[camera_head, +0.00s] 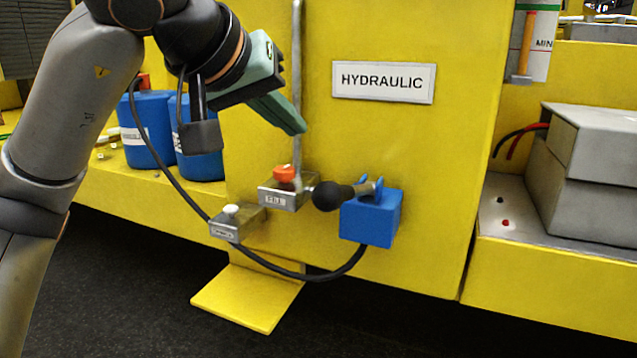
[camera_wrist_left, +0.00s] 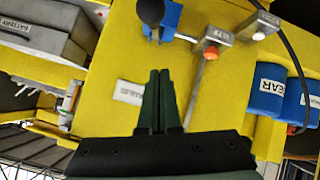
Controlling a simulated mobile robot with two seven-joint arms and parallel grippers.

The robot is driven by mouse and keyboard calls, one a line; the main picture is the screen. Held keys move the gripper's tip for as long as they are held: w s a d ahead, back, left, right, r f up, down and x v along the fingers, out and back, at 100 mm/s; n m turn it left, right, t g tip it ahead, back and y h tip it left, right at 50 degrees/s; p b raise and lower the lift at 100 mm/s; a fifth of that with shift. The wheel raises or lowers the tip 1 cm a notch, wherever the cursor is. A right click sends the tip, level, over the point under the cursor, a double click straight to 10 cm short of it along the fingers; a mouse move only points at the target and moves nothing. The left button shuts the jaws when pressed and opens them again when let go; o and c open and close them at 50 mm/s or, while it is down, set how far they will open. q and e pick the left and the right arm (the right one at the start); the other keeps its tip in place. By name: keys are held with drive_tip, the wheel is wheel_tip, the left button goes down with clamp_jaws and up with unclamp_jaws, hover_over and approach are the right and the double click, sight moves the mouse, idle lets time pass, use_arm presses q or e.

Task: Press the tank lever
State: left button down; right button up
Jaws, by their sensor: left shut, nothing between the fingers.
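A lever with a round black knob (camera_head: 327,196) sticks out to the left from a blue block (camera_head: 370,218) on the yellow panel. In the left wrist view the black knob (camera_wrist_left: 151,11) is at the top edge, beside the blue block (camera_wrist_left: 172,18). My left gripper (camera_head: 298,128) comes in from the upper left. Its green fingers are shut and empty, above and to the left of the knob and apart from it. In the left wrist view the fingers (camera_wrist_left: 160,78) lie together below the knob.
A metal box with an orange cap (camera_head: 284,174) and a vertical rod stand left of the lever. A smaller box with a white button (camera_head: 231,211) and a black hose are nearby. Blue containers (camera_head: 148,130) stand at left. A HYDRAULIC sign (camera_head: 383,82) is above the lever.

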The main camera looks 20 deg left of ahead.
use_arm(q)
drive_tip(key=shift+s+d+r+m+t+y, duration=0.15)
drive_tip(key=shift+s+d+r+m, duration=0.1)
drive_tip(key=shift+d+m, duration=0.25)
drive_tip(key=shift+s+d+r+m+t+y, duration=0.15)
drive_tip(key=shift+d+r+m, duration=0.1)
drive_tip(key=shift+d+m, duration=0.25)
use_arm(e)
drive_tip(key=shift+s+a, duration=0.1)
drive_tip(key=shift+s, duration=0.3)
use_arm(q)
drive_tip(key=shift+w, duration=0.1)
use_arm(e)
drive_tip(key=shift+w, duration=0.1)
use_arm(q)
hover_over(352, 191)
drive_tip(key=s+a, duration=0.2)
drive_tip(key=a, duration=0.1)
wheel_tip(352, 191, down, 6)
drive_tip(key=shift+s+d+f, duration=0.2)
drive_tip(key=shift+s+f, duration=0.15)
drive_tip(key=shift+f, duration=0.2)
drive_tip(key=shift+s+d+f, duration=0.15)
drive_tip(key=shift+s+f, duration=0.2)
drive_tip(key=shift+f, duration=0.2)
drive_tip(key=shift+s+d+f, duration=0.1)
drive_tip(key=shift+s+f, duration=0.2)
drive_tip(key=shift+f, duration=0.25)
use_arm(e)
drive_tip(key=shift+f, duration=0.1)
